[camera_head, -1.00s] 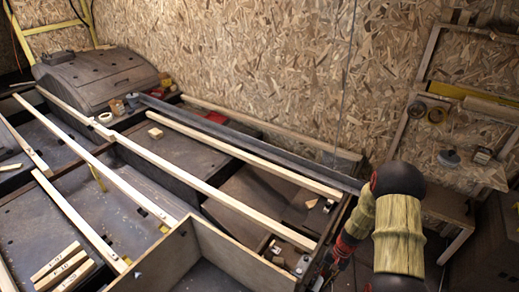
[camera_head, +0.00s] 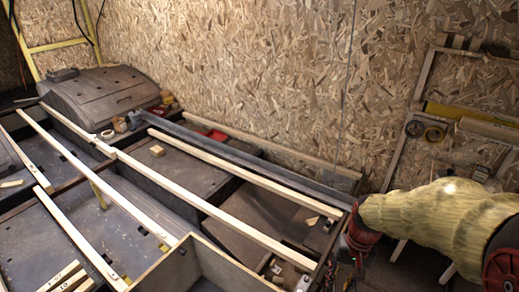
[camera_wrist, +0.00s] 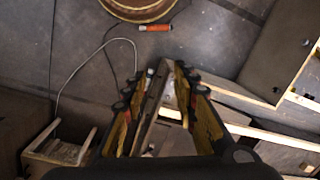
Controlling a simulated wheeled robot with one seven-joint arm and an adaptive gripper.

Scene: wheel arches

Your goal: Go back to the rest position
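My gripper (camera_wrist: 165,70) shows in the wrist view with its two yellow and black fingers apart. A gap is visible between the fingertips, and I see nothing clamped in it. Behind the gap are grey and pale beam-like parts and the dark floor. In the head view my arm in its yellowish cover reaches in from the right edge, and its red and black wrist part hangs low beside the near right corner of the wooden frame. The fingers cannot be made out there.
Pale wooden slats (camera_head: 215,212) lie across the dark frame, with a small wood block (camera_head: 157,150) among them. A chipboard wall (camera_head: 270,70) stands behind. The wrist view shows a wooden stool-like piece (camera_wrist: 62,150), a thin cable (camera_wrist: 75,72) and an orange cylinder (camera_wrist: 155,27) on the floor.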

